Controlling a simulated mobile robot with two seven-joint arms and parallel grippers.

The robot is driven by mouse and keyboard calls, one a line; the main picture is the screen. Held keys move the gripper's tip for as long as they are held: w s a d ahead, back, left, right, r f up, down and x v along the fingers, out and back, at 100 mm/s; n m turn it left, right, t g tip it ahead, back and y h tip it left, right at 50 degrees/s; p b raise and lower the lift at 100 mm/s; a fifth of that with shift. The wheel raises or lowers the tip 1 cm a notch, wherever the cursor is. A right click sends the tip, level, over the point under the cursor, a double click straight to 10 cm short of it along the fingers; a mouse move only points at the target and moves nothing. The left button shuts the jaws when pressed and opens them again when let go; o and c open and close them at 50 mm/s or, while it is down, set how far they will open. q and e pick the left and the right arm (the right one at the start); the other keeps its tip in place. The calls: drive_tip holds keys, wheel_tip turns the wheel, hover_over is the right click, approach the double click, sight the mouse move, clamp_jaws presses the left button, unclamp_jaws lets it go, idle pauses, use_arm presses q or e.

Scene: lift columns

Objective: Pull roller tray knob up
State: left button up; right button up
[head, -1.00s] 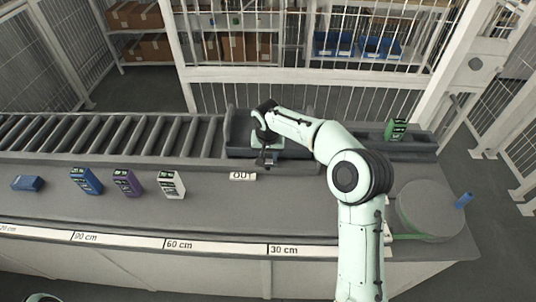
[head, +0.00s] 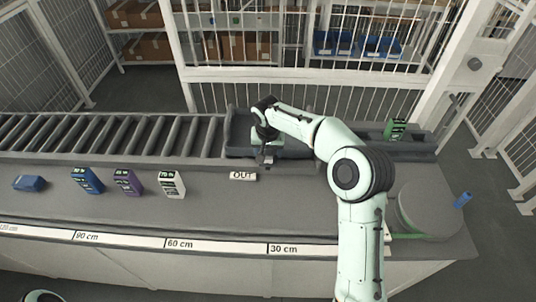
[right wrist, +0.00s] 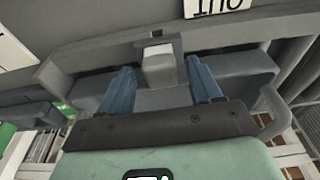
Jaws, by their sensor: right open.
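The roller tray (head: 237,140) is a dark grey tray at the right end of the roller conveyor, behind the OUT label. My right gripper (head: 267,158) points down at the tray's front side, partly hidden by its own wrist. In the right wrist view, a grey block-shaped knob (right wrist: 159,66) with a pale top stands between the two blue fingers of my right gripper (right wrist: 163,78). The fingers are apart, with the knob between or just beyond their tips; contact cannot be told. My left gripper is not in view.
The roller conveyor (head: 110,137) runs left. Blue, purple and white boxes stand on the bench (head: 230,212) at left. The bench front is clear.

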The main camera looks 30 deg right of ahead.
drive_tip(key=shift+r, duration=0.1)
wheel_tip(320, 180, up, 2)
drive_tip(key=shift+s+a+r+p, duration=0.15)
drive_tip(key=shift+r+p, duration=0.1)
drive_tip(key=shift+p, duration=0.15)
use_arm(q)
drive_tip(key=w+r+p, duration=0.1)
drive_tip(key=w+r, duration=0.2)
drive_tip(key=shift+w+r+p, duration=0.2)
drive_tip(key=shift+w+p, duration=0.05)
drive_tip(key=shift+p, duration=0.1)
use_arm(e)
wheel_tip(320, 180, up, 6)
drive_tip(key=s, duration=0.1)
drive_tip(key=shift+a, duration=0.35)
drive_tip(key=shift+s, duration=0.1)
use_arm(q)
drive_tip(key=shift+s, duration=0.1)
